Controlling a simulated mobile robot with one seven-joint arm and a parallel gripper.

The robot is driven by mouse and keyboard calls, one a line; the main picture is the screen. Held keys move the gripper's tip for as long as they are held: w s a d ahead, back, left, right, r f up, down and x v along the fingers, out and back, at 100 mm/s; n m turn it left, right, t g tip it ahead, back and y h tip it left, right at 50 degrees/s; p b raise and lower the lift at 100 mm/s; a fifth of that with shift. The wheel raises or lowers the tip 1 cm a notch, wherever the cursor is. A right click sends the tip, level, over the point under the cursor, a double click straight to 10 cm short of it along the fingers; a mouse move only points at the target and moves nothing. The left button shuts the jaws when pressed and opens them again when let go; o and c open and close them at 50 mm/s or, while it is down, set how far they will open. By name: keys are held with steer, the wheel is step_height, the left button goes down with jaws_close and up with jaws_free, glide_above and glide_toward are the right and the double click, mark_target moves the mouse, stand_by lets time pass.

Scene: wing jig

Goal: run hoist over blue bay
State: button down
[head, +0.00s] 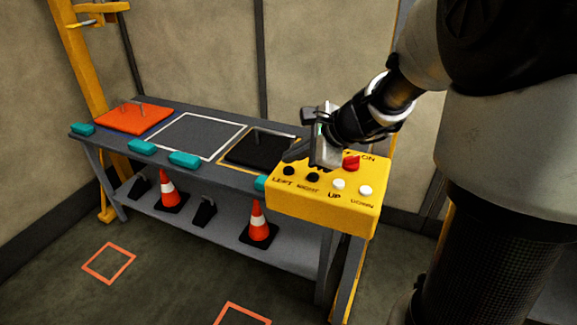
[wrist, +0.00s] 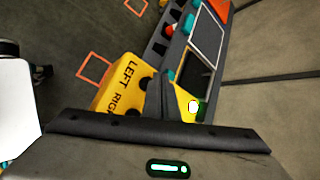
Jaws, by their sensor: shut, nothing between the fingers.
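The yellow control box (head: 322,205) stands at the bench's right end. It has black LEFT (head: 288,171) and RIGHT (head: 313,177) buttons, white UP (head: 338,184) and DOWN (head: 365,190) buttons, and a red control (head: 351,162) by ON. My gripper (head: 290,155) is shut and empty, its tips close above the box near LEFT; contact cannot be told. In the wrist view the shut fingers (wrist: 155,95) partly cover the box. The hoist's yellow frame (head: 75,50) is at the far left.
The bench (head: 150,165) has a white-outlined empty bay (head: 197,135) and a black plate (head: 258,147) in a yellow-outlined bay. Teal blocks (head: 142,147) line its front edge. Orange cones (head: 258,222) stand on the lower shelf. Floor in front is open, with orange squares (head: 109,263).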

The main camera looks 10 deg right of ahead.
mark_target(293, 171)
step_height(293, 171, up, 5)
steer(key=p, duration=0.4)
stand_by(3.6)
